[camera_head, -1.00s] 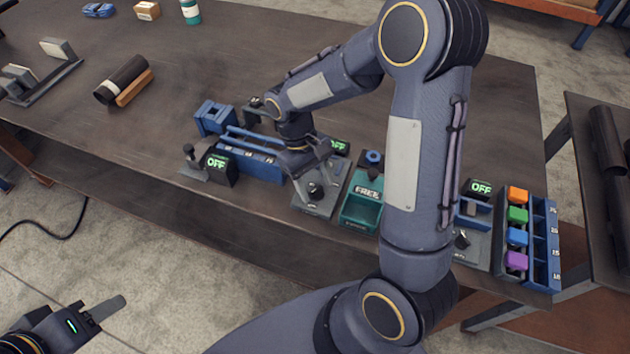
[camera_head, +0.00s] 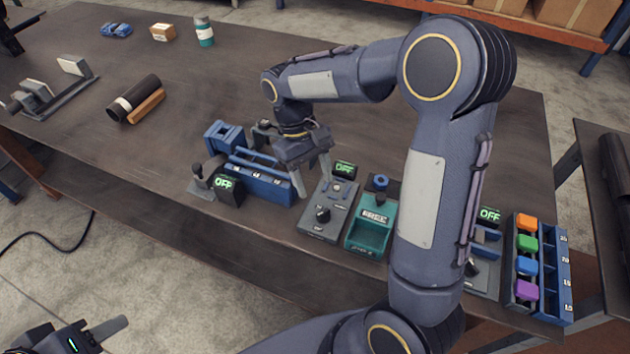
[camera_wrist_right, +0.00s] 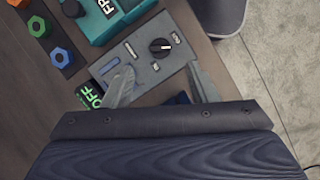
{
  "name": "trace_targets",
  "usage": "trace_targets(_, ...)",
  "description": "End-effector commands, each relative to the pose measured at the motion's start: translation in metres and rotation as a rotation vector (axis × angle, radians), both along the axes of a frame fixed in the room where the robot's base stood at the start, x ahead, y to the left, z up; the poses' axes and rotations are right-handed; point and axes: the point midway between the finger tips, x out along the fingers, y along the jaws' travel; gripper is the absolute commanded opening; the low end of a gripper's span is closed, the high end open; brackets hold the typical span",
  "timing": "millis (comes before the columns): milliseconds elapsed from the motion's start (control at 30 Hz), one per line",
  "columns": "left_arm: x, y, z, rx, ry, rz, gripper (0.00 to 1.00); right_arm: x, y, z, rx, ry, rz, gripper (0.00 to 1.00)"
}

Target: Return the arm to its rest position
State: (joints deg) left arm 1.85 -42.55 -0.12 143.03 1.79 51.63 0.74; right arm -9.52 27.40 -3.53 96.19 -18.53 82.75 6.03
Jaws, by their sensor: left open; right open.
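My right gripper (camera_head: 313,180) is raised above the table, its fingers apart and empty, just behind and over a grey control box with a black knob (camera_head: 322,214). In the right wrist view the spread fingers (camera_wrist_right: 160,88) reach over the same box (camera_wrist_right: 152,68), with nothing between them. The right arm arches across the head view from the bottom. My left gripper (camera_head: 98,335) shows only in part at the lower left corner, away from the table, holding nothing that I can see.
A blue rack (camera_head: 262,186), a green tray (camera_head: 368,238) and a bin with coloured blocks (camera_head: 525,270) line the table's front edge. Several small displays read OFF. A dark pipe (camera_head: 136,98) lies further back. The table's middle is clear.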

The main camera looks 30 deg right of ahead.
Motion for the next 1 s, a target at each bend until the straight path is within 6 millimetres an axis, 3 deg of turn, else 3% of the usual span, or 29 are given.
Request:
trace_targets(333,0.0,0.0,0.0,0.0,0.0,0.0,0.45,-0.001,0.0,0.0,0.001,-0.002,-0.001,0.53)
trace_targets(467,0.0,0.0,0.0,0.0,0.0,0.0,0.45,-0.009,-0.004,0.01,0.032,-0.042,-0.025,0.53)
trace_targets(567,0.0,0.0,0.0,0.0,0.0,0.0,0.45,-0.027,-0.01,0.027,0.093,-0.124,-0.068,0.53)
trace_targets(733,0.0,0.0,0.0,0.0,0.0,0.0,0.45,-0.074,-0.014,0.055,0.222,-0.327,-0.169,0.53)
trace_targets(1000,0.0,0.0,0.0,0.0,0.0,0.0,0.45,-0.139,-0.003,0.068,0.37,-0.657,-0.318,0.53)
